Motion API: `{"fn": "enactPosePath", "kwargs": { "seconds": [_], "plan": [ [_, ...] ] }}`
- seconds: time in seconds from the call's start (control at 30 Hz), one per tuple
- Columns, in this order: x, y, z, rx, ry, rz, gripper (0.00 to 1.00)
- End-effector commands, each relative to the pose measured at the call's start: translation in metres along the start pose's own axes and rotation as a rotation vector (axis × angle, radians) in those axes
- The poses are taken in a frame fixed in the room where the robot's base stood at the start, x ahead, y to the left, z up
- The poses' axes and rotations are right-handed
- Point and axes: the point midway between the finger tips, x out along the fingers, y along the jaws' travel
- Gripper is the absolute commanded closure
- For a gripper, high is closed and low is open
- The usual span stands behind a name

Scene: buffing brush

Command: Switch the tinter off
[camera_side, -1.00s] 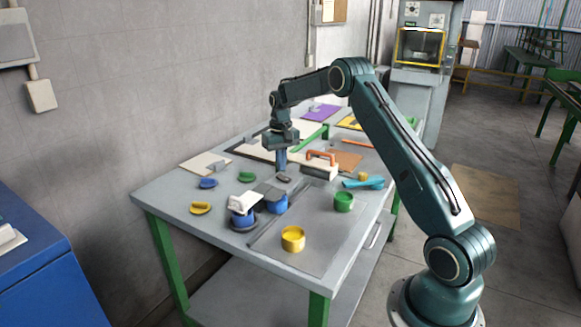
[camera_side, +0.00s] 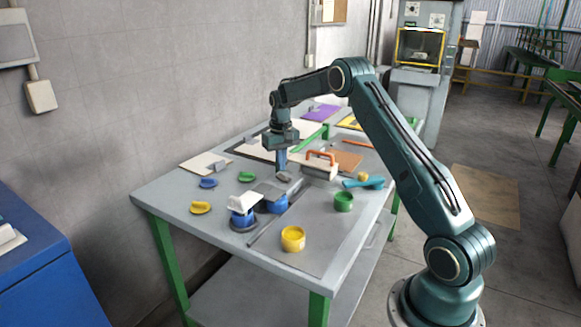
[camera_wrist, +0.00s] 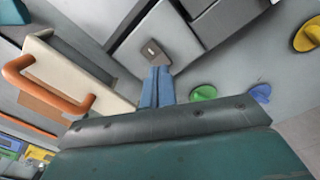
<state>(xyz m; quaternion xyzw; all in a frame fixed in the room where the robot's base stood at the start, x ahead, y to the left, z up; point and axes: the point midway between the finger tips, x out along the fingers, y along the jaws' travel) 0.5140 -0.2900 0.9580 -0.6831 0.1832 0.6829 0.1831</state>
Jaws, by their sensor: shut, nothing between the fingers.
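My gripper (camera_side: 282,168) points straight down over the middle of the table with its blue fingers together and empty. A blue device with a white top (camera_side: 243,206) stands on the table, nearer the camera, beside a blue can (camera_side: 276,205) under a grey plate. I cannot tell for sure which part is the tinter.
A cream block with an orange handle (camera_side: 320,165) stands close right of my gripper. A green pot (camera_side: 343,201), a yellow pot (camera_side: 293,239) and a turquoise tool (camera_side: 364,182) lie nearer the camera. Yellow, blue and green knobs (camera_side: 246,177) sit on the left side.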

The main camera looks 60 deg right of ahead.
Motion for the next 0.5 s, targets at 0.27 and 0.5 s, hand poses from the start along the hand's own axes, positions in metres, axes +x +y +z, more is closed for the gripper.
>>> {"fn": "enactPosePath", "kwargs": {
  "seconds": [0.27,0.5],
  "plan": [
    [0.003,0.0,0.0001,0.0,-0.001,0.0,1.0],
    [0.0056,0.0,0.0001,0.0,-0.001,0.0,1.0]
  ]
}}
